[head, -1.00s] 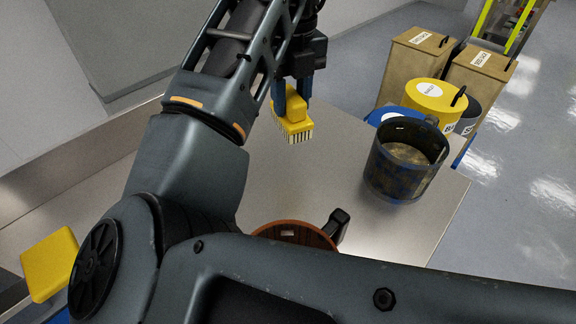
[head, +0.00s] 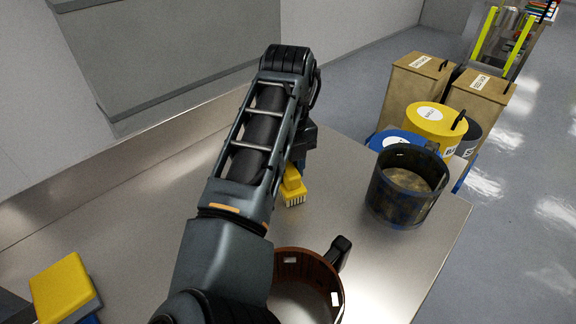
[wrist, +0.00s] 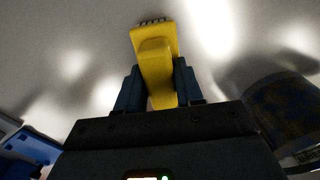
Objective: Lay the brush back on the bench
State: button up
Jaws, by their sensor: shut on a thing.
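The yellow brush (head: 293,187) with pale bristles is at my gripper (head: 298,160), over the middle of the metal bench (head: 345,245). In the wrist view, the two dark blue fingers of my gripper (wrist: 160,88) are shut on the brush (wrist: 154,55), one on each side of its yellow body. The bristles show at its far end. In the head view my arm hides part of the brush and most of the gripper. I cannot tell whether the bristles touch the bench top.
A brown open vessel (head: 308,262) with a black handle stands in front of the brush. A dark mottled pot (head: 405,188) stands to the right. A yellow block (head: 62,287) is at the lower left. Yellow and blue drums and boxes stand beyond the bench. Bare metal lies between brush and pot.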

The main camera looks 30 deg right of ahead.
jog(key=shift+f, duration=0.1)
jog(key=o, duration=0.9)
jog(key=shift+o, duration=0.2)
notch_tip(320, 180, up, 12)
jog(key=b, duration=0.1)
jog(key=shift+s, duration=0.1)
dwell(0.3)
